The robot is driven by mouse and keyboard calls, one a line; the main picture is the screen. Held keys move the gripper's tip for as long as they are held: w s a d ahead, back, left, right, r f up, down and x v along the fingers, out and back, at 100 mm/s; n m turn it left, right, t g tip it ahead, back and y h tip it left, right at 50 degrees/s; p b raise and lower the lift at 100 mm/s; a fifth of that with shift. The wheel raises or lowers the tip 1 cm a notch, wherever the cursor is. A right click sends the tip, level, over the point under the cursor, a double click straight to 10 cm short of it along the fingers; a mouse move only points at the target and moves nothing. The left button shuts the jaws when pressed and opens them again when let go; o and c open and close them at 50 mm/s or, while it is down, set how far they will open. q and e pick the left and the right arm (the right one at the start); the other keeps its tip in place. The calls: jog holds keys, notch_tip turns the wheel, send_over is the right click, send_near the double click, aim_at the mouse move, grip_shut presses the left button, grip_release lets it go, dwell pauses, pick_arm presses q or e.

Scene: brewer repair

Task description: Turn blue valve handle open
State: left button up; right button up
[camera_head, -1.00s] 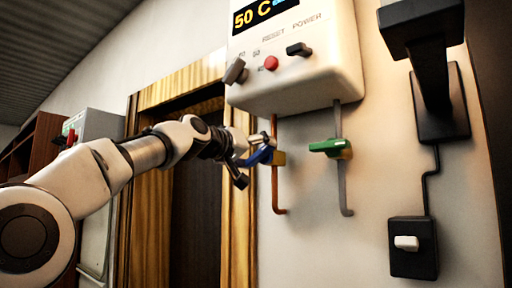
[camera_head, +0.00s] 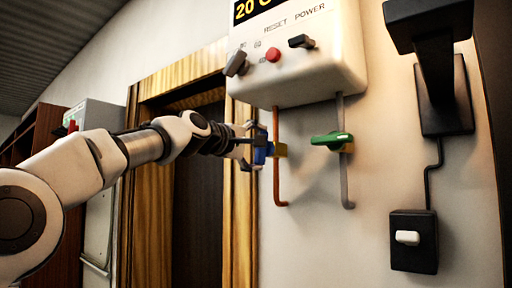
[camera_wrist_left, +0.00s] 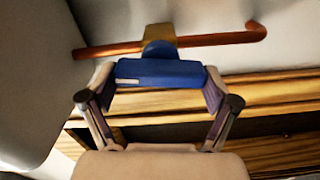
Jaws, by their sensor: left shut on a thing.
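The blue valve handle (camera_head: 261,150) sits on the copper pipe (camera_head: 277,180) below the white heater (camera_head: 300,60). In the left wrist view the blue handle (camera_wrist_left: 160,72) lies between the two fingers of my left gripper (camera_wrist_left: 158,84), which is shut on it. Its brass valve body (camera_wrist_left: 159,36) shows behind it on the copper pipe (camera_wrist_left: 210,39). In the head view my left gripper (camera_head: 252,150) reaches the handle from the left and partly covers it. My right gripper is in neither view.
A green valve handle (camera_head: 331,139) sits on the grey pipe (camera_head: 343,180) to the right. The heater has a red reset button (camera_head: 273,54), a black power switch (camera_head: 301,41) and a display reading 20. A black wall switch box (camera_head: 413,242) is at lower right. A wooden door frame (camera_head: 240,200) stands behind my left arm.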

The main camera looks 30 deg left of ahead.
pick_arm(q)
jog(key=shift+r+n, duration=0.1)
jog(key=shift+n, duration=0.7)
jog(key=o, duration=0.9)
jog(key=shift+w, duration=0.1)
jog(key=shift+w+d, duration=0.2)
jog(key=shift+w, duration=0.05)
jog(key=shift+s+a, duration=0.15)
jog(key=shift+s, duration=0.05)
